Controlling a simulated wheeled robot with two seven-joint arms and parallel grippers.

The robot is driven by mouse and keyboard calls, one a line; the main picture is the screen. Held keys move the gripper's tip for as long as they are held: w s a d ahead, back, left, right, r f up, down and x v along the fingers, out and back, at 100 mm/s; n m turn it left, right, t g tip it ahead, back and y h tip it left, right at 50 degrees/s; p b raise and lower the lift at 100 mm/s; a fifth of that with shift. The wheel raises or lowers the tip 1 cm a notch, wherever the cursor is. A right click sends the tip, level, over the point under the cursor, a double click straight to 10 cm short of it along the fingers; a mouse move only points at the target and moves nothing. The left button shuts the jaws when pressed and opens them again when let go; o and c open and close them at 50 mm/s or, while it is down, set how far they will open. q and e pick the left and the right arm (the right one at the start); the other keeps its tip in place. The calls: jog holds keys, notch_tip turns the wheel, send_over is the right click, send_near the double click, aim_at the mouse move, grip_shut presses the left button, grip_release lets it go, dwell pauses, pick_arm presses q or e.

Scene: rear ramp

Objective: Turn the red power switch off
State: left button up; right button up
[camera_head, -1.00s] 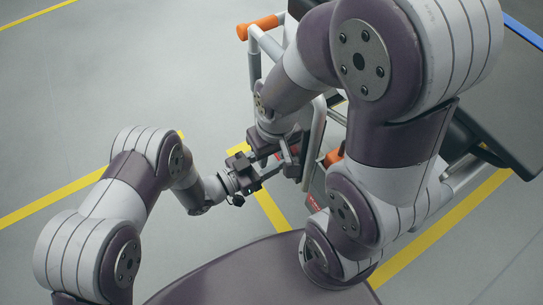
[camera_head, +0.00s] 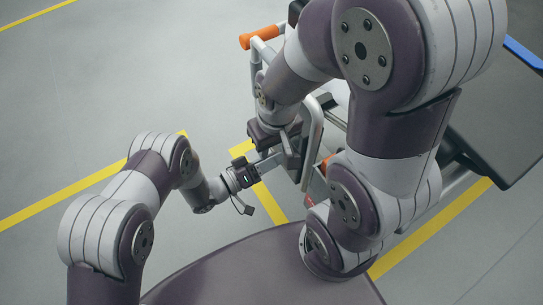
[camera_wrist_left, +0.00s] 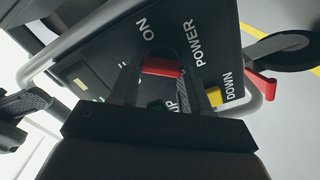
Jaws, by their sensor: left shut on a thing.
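The red power switch (camera_wrist_left: 160,66) sits on a dark control panel (camera_wrist_left: 95,72) marked ON and POWER in the left wrist view. My left gripper (camera_wrist_left: 155,78) has one finger on each side of the switch and is shut on it. In the head view my left gripper (camera_head: 272,162) reaches the near side of the cart; the switch itself is hidden there. My right gripper (camera_head: 292,150) is close by at the cart's frame, and its jaws are too hidden to tell.
A yellow button (camera_wrist_left: 213,96) and the words UP and DOWN are beside the switch. A red lever (camera_wrist_left: 262,84) and a grey tube frame border the panel. In the head view the cart has an orange-ended handle (camera_head: 260,36). Open floor (camera_head: 150,60) lies to the left.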

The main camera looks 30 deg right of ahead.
pick_arm(q)
jog(key=shift+f+n+p, duration=0.15)
jog(key=shift+n+p, duration=0.65)
jog(key=shift+n, duration=2.8)
jog(key=o, duration=1.1)
jog(key=shift+c, duration=0.2)
jog(key=shift+w, duration=0.1)
